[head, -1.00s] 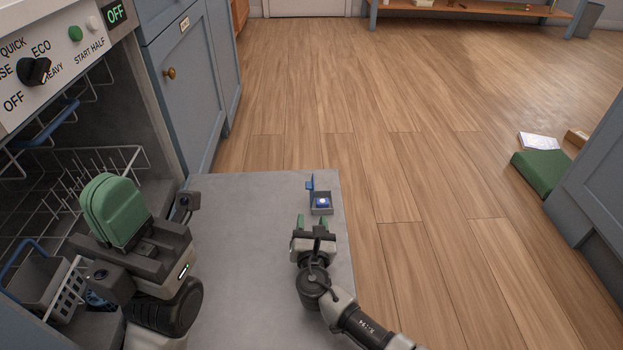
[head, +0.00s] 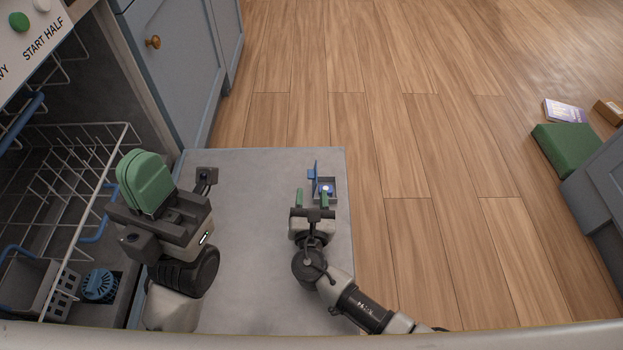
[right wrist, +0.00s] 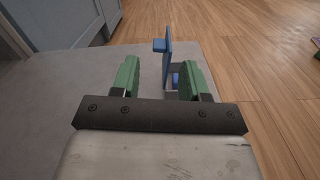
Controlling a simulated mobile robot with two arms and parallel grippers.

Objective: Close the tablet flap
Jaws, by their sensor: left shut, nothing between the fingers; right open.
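The tablet flap (head: 316,174) is a blue panel standing upright, open, on the left edge of a small grey tablet compartment (head: 333,198) in the lowered dishwasher door. A blue tablet with a pale spot (head: 327,188) lies in the compartment. My right gripper (head: 311,198) is open, just on the near side of the compartment. In the right wrist view the upright flap (right wrist: 168,52) shows between the green fingers (right wrist: 156,80), farther out; the right finger partly hides the compartment. I cannot tell whether it touches. My left gripper (head: 145,182) is shut and empty, over the door's left part.
The dishwasher door (head: 255,260) lies flat, its surface clear around the compartment. The wire rack (head: 60,165) and grey cutlery basket (head: 45,285) are at the left. A blue cabinet (head: 180,60) stands behind. A green box (head: 565,148) lies on the floor at the right.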

